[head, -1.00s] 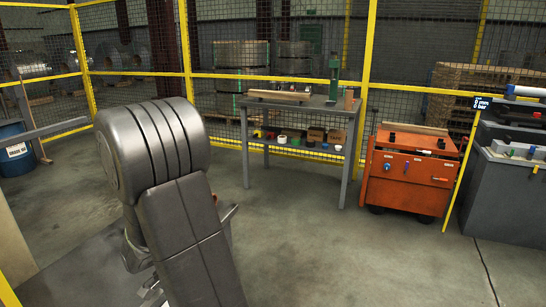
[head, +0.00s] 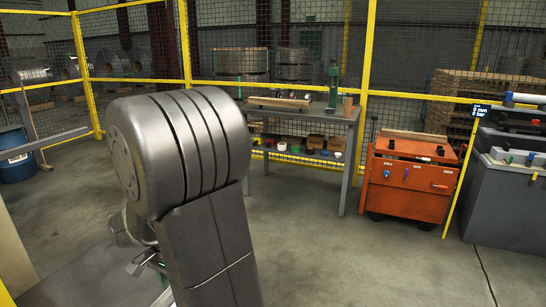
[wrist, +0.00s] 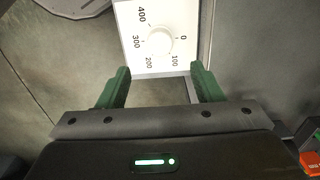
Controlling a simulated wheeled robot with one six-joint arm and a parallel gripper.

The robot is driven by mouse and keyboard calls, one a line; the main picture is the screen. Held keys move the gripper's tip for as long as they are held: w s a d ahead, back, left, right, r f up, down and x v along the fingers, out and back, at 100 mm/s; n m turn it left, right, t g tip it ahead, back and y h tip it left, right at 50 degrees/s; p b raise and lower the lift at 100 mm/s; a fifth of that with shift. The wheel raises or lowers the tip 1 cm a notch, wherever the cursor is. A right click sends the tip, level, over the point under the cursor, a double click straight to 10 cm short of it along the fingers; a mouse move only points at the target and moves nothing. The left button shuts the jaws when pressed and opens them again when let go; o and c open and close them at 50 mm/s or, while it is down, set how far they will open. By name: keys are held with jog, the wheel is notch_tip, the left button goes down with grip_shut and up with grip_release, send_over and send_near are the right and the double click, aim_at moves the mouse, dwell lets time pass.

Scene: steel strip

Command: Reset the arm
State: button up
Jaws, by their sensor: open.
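My arm's large grey links fill the left and centre of the head view; my gripper's fingers are hidden there. In the wrist view my gripper (wrist: 160,88) shows two green fingers, apart, with nothing held between them. Beyond the fingertips is a white dial plate (wrist: 134,20) with a round white knob (wrist: 159,42) and the marks 0, 100, 200, 300 and 400. The fingers do not appear to hold the knob. I cannot tell how far the plate is from the fingertips.
A grey workbench (head: 348,122) stands behind the arm. An orange cart (head: 408,186) and a grey cabinet (head: 500,200) stand to the right. A blue drum (head: 14,160) is at the far left. Yellow-framed mesh fencing closes the back. Floor in front of the cart is clear.

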notch_tip(320, 180, down, 10)
jog(key=shift+r+b, duration=0.1)
jog(key=shift+b, duration=0.8)
jog(key=shift+f, duration=0.2)
jog(key=n, duration=0.6)
jog(key=shift+r, duration=0.1)
jog(key=n, duration=0.5)
jog(key=shift+b, duration=0.3)
jog(key=n, duration=0.5)
jog(key=shift+n, duration=0.4)
jog(key=n+b, duration=0.1)
jog(key=n, duration=0.4)
